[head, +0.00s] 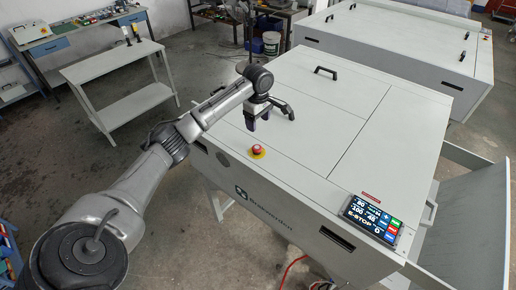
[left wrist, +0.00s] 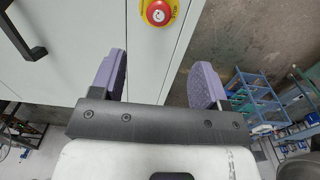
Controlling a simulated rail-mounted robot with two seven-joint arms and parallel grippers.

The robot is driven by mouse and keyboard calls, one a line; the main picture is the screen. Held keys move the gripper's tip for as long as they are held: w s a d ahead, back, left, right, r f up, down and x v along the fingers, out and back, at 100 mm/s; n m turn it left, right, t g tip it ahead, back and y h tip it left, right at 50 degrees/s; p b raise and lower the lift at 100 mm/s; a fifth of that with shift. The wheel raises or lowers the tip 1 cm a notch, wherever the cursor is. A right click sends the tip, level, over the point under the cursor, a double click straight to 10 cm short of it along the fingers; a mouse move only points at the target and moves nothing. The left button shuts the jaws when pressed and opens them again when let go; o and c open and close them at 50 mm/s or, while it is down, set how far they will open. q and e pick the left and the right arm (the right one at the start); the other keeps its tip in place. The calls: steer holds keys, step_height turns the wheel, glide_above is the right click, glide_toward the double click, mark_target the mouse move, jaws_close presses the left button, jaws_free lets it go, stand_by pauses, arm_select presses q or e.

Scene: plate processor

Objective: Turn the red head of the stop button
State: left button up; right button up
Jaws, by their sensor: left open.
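The stop button has a red round head (head: 257,149) on a yellow base, near the front left edge of the white machine top. In the left wrist view the red head (left wrist: 158,12) shows at the top edge, with the yellow base around it. My left gripper (head: 258,117) is open, its purple fingers above the machine top and behind the button in the head view. In the left wrist view the fingers (left wrist: 160,62) are apart with nothing between them, and the button lies beyond their tips. My right gripper is not in view.
The machine (head: 290,105) has black lid handles (head: 326,72) on top. A touch display (head: 372,217) reading "E-STOP" sits at its front right corner. A white side table (head: 115,80) stands at the left. The machine top around the button is clear.

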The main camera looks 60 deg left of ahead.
mark_target(258, 148)
arm_select(q)
step_height(258, 148, down, 13)
steer(key=shift+f+p, duration=0.1)
steer(key=shift+p, duration=0.35)
steer(key=shift+c, duration=0.4)
